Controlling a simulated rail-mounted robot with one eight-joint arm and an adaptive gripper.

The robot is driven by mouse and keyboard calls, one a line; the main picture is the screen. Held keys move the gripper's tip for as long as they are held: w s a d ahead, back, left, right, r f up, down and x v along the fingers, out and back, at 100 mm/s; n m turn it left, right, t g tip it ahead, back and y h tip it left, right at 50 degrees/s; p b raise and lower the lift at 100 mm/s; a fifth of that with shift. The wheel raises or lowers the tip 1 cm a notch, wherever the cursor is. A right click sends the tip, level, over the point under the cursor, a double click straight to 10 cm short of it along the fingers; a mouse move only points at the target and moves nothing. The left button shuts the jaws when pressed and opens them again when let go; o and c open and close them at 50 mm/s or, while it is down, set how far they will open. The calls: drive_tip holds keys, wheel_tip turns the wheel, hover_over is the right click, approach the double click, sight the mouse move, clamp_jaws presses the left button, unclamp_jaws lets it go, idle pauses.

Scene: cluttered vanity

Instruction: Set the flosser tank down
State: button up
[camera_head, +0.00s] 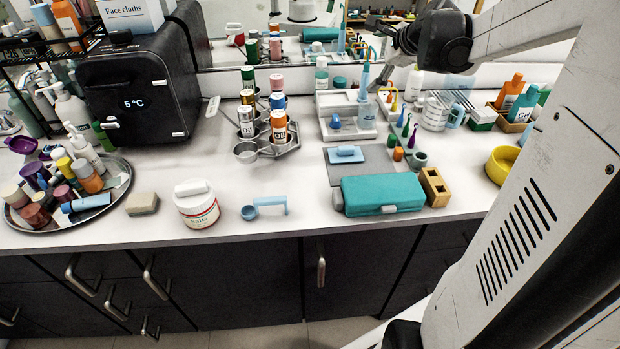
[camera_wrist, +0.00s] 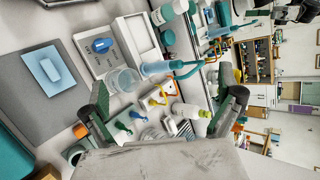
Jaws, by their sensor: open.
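A clear, cup-like vessel, which looks like the flosser tank (camera_wrist: 124,82), stands at the edge of the white flosser base (camera_wrist: 97,60) in the wrist view. The base also shows in the head view (camera_head: 335,104), at the back of the counter, with a small blue piece (camera_head: 335,122) on it. A light-blue flosser handle (camera_wrist: 156,68) with a teal hose is beside the tank. My gripper (camera_wrist: 168,98) is open, its two dark fingers wide apart. The tank is near the left finger, and I see no grip on it. In the head view my gripper (camera_head: 377,72) is above the base's right side.
Small coloured brush heads (camera_head: 405,130) and a white jar (camera_head: 435,113) stand right of the base. A grey mat (camera_head: 372,165), a teal case (camera_head: 382,194) and a bottle rack (camera_head: 270,148) are nearby.

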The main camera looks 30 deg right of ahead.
drive_tip(key=s+a+n+g, duration=0.1)
drive_tip(key=s+a+n, duration=0.4)
drive_tip(key=a, duration=0.5)
drive_tip(key=s+a+n+g, duration=0.1)
drive_tip(key=s+a+n, duration=0.35)
drive_tip(key=a, duration=0.55)
drive_tip(key=s+a+f+n, duration=0.3)
drive_tip(key=s+a+n, duration=0.3)
drive_tip(key=s+n, duration=0.1)
drive_tip(key=s+a+f+n+g, duration=0.1)
drive_tip(key=s+a+f+n, duration=0.1)
drive_tip(key=s+a+n, duration=0.3)
drive_tip(key=s+n, duration=0.2)
drive_tip(key=s, duration=0.1)
drive_tip(key=shift+s+a+f+y, duration=0.25)
drive_tip(key=shift+a+f+y, duration=0.05)
drive_tip(key=shift+a+f, duration=0.1)
